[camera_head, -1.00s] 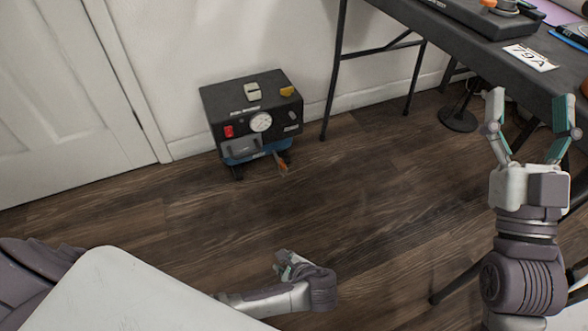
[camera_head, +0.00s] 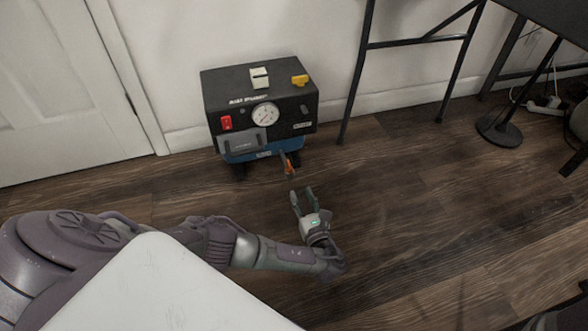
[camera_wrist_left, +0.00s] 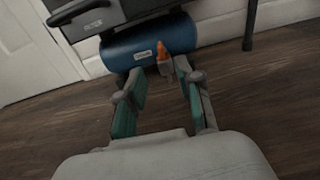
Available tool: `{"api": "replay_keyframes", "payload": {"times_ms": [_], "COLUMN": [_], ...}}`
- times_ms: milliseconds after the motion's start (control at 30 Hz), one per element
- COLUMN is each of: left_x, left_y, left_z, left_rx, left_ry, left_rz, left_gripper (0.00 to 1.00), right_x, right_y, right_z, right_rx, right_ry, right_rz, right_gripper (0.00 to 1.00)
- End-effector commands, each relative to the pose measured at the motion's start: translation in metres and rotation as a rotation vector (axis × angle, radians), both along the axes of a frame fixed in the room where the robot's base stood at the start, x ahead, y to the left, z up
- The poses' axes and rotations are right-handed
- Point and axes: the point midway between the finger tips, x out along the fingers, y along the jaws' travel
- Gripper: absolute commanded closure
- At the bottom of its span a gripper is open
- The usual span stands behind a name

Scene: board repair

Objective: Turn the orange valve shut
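The orange valve (camera_head: 289,165) sticks out from the lower front of a black and blue compressor unit (camera_head: 262,97), near its right foot. My left gripper (camera_head: 302,190) is open and empty, just in front of and below the valve, apart from it. In the left wrist view the orange valve (camera_wrist_left: 162,54) shows ahead, roughly between the two open fingers (camera_wrist_left: 163,82) and beyond their tips. The blue tank (camera_wrist_left: 150,42) is behind it. My right gripper is out of view.
The unit stands on the wooden floor (camera_head: 400,190) against a white wall. A white door (camera_head: 60,90) is at the left. Dark table legs (camera_head: 358,70) and a round black stand base (camera_head: 500,131) are at the right. Floor around the gripper is clear.

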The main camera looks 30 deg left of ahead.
Motion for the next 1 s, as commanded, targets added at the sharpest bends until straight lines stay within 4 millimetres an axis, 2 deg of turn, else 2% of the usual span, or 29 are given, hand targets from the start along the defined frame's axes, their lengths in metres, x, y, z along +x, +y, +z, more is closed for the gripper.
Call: {"api": "replay_keyframes", "payload": {"times_ms": [33, 200, 500, 700, 1000], "left_x": [0.007, 0.031, 0.066, 0.076, 0.078], "left_y": [0.009, 0.037, 0.078, 0.090, 0.091], "left_z": [-0.003, -0.006, -0.004, -0.002, 0.000], "left_rx": [0.002, 0.001, -0.003, -0.003, -0.004], "left_ry": [-0.003, -0.005, -0.003, -0.001, 0.000], "left_rz": [0.002, 0.001, 0.002, 0.001, 0.001], "left_gripper": [0.65, 0.65, 0.65, 0.65, 0.65], "right_x": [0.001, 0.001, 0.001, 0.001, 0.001], "right_y": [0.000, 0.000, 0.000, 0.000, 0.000], "right_z": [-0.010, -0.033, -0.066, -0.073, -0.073], "right_rx": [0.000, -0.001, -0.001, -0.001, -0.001], "right_ry": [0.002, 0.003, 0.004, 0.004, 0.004], "right_rz": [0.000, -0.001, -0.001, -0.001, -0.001], "right_gripper": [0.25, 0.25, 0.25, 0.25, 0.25]}}
